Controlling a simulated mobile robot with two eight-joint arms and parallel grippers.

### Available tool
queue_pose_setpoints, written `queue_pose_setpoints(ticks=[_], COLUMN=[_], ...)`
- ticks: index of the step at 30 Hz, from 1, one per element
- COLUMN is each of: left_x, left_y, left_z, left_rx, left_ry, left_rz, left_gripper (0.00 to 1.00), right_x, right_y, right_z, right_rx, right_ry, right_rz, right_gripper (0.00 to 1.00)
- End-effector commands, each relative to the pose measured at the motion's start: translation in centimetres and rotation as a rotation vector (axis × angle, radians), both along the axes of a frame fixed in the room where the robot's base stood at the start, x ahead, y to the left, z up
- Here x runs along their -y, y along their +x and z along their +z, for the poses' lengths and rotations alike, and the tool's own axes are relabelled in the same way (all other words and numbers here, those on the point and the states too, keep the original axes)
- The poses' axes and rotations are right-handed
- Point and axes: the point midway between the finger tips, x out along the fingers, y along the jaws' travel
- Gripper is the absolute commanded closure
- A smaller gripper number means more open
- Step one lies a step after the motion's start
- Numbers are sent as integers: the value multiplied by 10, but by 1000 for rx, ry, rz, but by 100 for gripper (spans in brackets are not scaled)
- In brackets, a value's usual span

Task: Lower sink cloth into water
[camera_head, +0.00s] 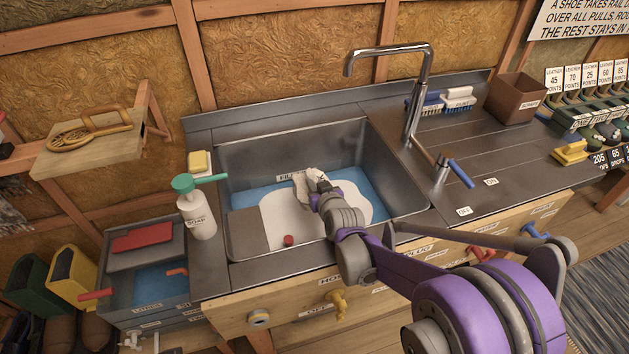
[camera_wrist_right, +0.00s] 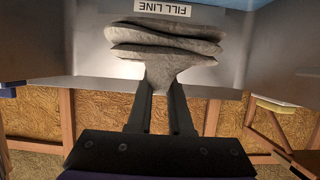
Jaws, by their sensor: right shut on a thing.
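The metal sink (camera_head: 240,150) holds blue water (camera_head: 355,183) with a white patch (camera_head: 275,222) spread over much of it. My right gripper (camera_head: 316,182) is inside the sink, shut on the crumpled grey-white cloth (camera_head: 302,190). The cloth is near the FILL LINE label on the back wall; I cannot tell whether it touches the water. In the right wrist view the fingers (camera_wrist_right: 160,90) pinch the folded grey cloth (camera_wrist_right: 165,45), just below the label (camera_wrist_right: 162,8) in the picture. My left gripper is not in view.
A curved faucet (camera_head: 418,90) and a blue-handled lever (camera_head: 460,173) stand right of the sink. A soap bottle (camera_head: 197,215) and a yellow sponge (camera_head: 200,162) sit at its left edge. A small red thing (camera_head: 288,240) is near the sink's front. The right counter has bare room.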

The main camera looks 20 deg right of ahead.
Motion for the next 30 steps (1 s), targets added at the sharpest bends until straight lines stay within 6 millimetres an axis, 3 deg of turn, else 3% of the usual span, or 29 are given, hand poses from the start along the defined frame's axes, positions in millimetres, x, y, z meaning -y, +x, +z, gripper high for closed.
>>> queue_pose_setpoints(ticks=[9,10,15,25,30], left_x=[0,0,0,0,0], left_y=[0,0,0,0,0], left_z=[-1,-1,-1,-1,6], left_rx=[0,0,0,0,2], left_ry=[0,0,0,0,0], left_rz=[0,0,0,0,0], left_gripper=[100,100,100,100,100], right_x=[0,0,0,0,0], right_y=[0,0,0,0,0], right_z=[-2,-2,-2,1,22], right_rx=[0,0,0,0,1], right_ry=[0,0,0,0,0], right_rz=[0,0,0,0,0], right_gripper=[100,78,48,47,47])
